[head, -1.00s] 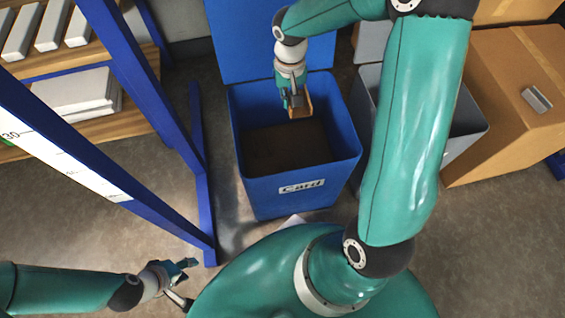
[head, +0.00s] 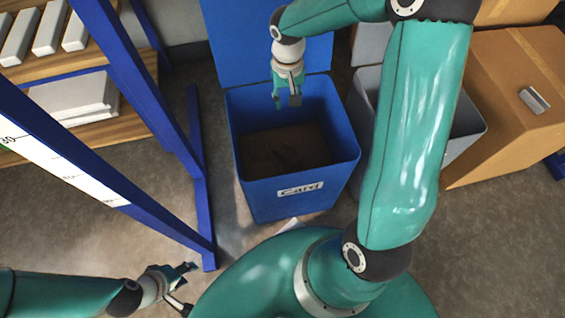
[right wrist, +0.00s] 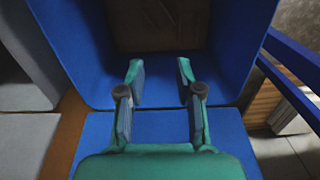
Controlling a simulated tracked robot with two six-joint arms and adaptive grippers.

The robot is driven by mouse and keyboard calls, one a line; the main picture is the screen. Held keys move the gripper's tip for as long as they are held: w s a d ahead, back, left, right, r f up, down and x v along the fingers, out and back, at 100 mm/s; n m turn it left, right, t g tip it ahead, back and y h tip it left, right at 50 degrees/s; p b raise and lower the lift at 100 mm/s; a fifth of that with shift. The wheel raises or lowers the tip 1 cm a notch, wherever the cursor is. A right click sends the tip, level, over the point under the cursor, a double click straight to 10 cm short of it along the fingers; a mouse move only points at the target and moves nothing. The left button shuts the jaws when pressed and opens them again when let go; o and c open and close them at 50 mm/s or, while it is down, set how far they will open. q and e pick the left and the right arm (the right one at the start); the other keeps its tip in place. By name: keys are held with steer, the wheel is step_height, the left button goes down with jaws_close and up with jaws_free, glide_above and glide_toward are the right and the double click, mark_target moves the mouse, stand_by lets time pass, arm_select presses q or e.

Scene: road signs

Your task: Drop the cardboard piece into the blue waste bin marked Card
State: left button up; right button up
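The blue waste bin (head: 300,172) with the "Card" label (head: 300,189) stands open in the middle of the head view. My right gripper (head: 286,102) is over the bin's opening, pointing down. In the right wrist view its fingers (right wrist: 160,80) are apart with nothing between them. A dim shape (head: 288,157), probably the cardboard piece, lies on the brown bottom inside the bin; its outline is hard to make out. My left gripper (head: 188,287) is open and empty at the lower left, away from the bin.
A grey bin (head: 465,125) stands right of the blue one, partly behind my right arm. A large cardboard box (head: 505,110) is further right. A blue-framed shelf (head: 170,110) with grey items stands at the left. Bare floor shows at the lower left.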

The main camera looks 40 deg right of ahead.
step_height(320, 180, up, 11)
stand_by(0.3)
steer(key=shift+f, duration=0.1)
